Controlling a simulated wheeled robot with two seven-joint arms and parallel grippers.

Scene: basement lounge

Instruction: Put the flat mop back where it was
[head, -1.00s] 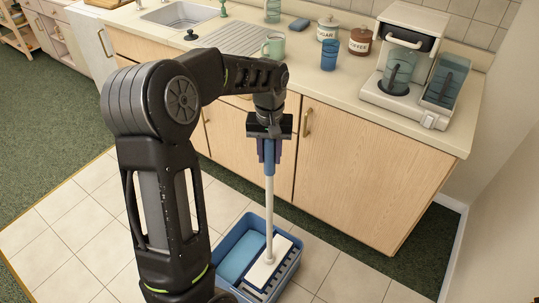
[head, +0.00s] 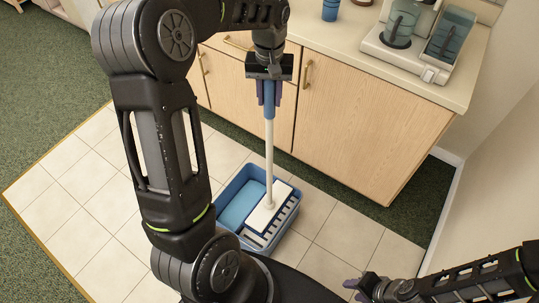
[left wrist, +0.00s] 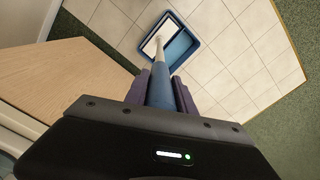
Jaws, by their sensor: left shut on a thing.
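The flat mop (head: 269,165) stands upright, with a blue grip, a white pole and a flat white head. Its head (head: 268,207) is over the slatted part of a blue bucket (head: 233,179) on the tiled floor; I cannot tell whether it rests on the slats. My left gripper (head: 269,97) is shut on the blue grip at the top of the pole. In the left wrist view the blue grip (left wrist: 161,88) sits between the purple fingers, and the bucket (left wrist: 198,43) shows below. My right gripper (head: 356,288) is low at the right, empty; its finger opening is unclear.
Wooden cabinets (head: 345,120) and a counter stand just behind the mop. A coffee machine (head: 408,40) and a blue cup (head: 331,10) are on the counter. White floor tiles (head: 90,222) lie clear to the left, edged by green carpet. A wall is at the right.

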